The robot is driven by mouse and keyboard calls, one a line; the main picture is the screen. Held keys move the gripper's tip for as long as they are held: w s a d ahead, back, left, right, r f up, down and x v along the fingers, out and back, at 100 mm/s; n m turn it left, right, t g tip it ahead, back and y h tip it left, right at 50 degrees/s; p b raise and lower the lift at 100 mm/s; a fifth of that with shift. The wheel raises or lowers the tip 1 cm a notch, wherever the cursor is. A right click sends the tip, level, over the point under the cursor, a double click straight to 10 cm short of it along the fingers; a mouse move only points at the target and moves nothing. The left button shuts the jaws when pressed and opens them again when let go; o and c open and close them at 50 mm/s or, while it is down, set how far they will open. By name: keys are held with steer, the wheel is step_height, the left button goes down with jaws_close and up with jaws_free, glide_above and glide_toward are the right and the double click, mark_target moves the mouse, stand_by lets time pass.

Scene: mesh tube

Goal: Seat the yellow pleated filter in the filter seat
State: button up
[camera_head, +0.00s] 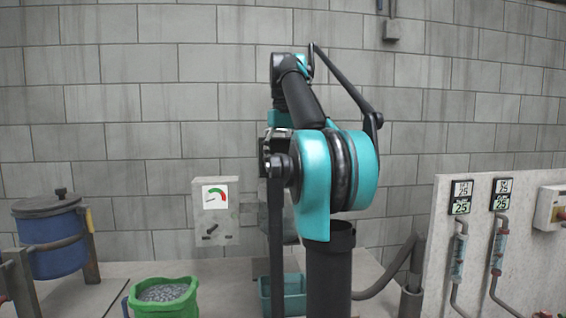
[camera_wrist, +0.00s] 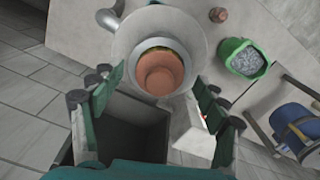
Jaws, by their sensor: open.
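In the wrist view, my gripper (camera_wrist: 157,88) is open, with its two green fingers spread wide and nothing between them. Ahead of the fingertips is a round grey housing (camera_wrist: 122,45) with a rust-orange round inside and a thin yellowish rim; it may be the filter seat, but I cannot be sure. I cannot make out a yellow pleated filter in either view. In the head view my own arm fills the middle and hides most of what lies behind it, including the gripper's fingers.
A teal bin (camera_head: 294,292) stands behind my arm. A green sack of grey pellets (camera_head: 165,306) and a blue lidded drum (camera_head: 54,246) stand at left. A gauge box (camera_head: 216,212) hangs on the wall. A panel with meters (camera_head: 443,235) stands right. A small reddish-brown cylinder (camera_wrist: 218,15) sits nearby.

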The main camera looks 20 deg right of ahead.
steer(key=shift+r, duration=3.6)
